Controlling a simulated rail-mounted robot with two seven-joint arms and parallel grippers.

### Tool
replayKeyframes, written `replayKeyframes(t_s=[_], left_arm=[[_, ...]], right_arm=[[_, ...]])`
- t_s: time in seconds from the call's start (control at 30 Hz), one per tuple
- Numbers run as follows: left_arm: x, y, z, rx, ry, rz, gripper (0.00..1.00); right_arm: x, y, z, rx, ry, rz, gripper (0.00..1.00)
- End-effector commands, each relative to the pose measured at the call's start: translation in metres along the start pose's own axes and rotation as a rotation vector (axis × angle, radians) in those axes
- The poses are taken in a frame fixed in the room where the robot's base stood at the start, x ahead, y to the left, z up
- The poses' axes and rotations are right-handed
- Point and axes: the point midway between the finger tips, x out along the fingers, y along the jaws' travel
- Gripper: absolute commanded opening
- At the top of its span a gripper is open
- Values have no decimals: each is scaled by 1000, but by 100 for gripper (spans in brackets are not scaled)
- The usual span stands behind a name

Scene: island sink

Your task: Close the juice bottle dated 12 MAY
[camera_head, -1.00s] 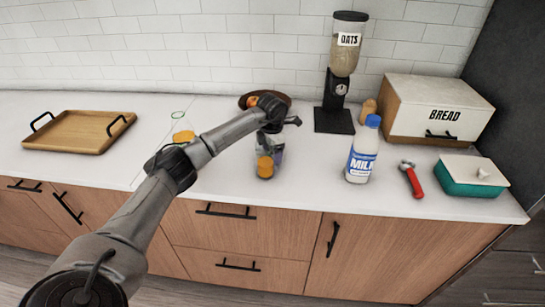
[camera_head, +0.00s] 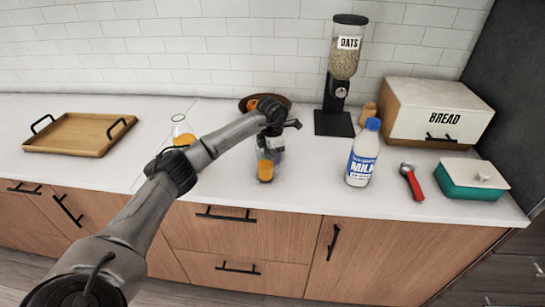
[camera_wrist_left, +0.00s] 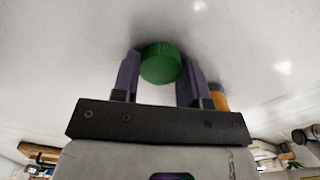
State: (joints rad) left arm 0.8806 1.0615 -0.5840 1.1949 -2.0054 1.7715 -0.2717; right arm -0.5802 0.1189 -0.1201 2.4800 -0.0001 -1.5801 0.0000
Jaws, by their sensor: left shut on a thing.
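My left gripper (camera_head: 268,150) is at the middle of the counter, above or beside a clear bottle with orange juice (camera_head: 265,170). In the left wrist view its two purple fingers (camera_wrist_left: 160,75) are shut on a green round cap (camera_wrist_left: 161,63). The cap is hidden in the head view. A second clear bottle with orange juice (camera_head: 182,138) stands further left, partly behind my left arm. I see no cap on its narrow top. No date is readable on either bottle. An orange patch (camera_wrist_left: 218,97) shows behind the right finger in the wrist view. My right gripper is not in view.
A wooden tray (camera_head: 75,134) lies at the left. A dark bowl (camera_head: 283,100), an oats dispenser (camera_head: 343,75) and a bread box (camera_head: 435,115) stand at the back. A milk bottle (camera_head: 362,155), a red-handled tool (camera_head: 413,183) and a teal dish (camera_head: 468,183) are at the right.

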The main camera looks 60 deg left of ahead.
Motion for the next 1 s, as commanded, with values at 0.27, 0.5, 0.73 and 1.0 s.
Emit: replayKeyframes(t_s=[0.27, 0.5, 0.73, 1.0], left_arm=[[-17, 0, 0, 0, -3, 1, 19], [-56, -18, 11, 6, -3, 0, 19], [-83, -58, 34, 5, -3, -1, 19], [-103, -90, 51, 2, -1, 0, 19]], right_arm=[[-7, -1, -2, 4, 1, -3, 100], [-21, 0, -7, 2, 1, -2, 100], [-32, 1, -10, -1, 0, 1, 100], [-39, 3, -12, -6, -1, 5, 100]])
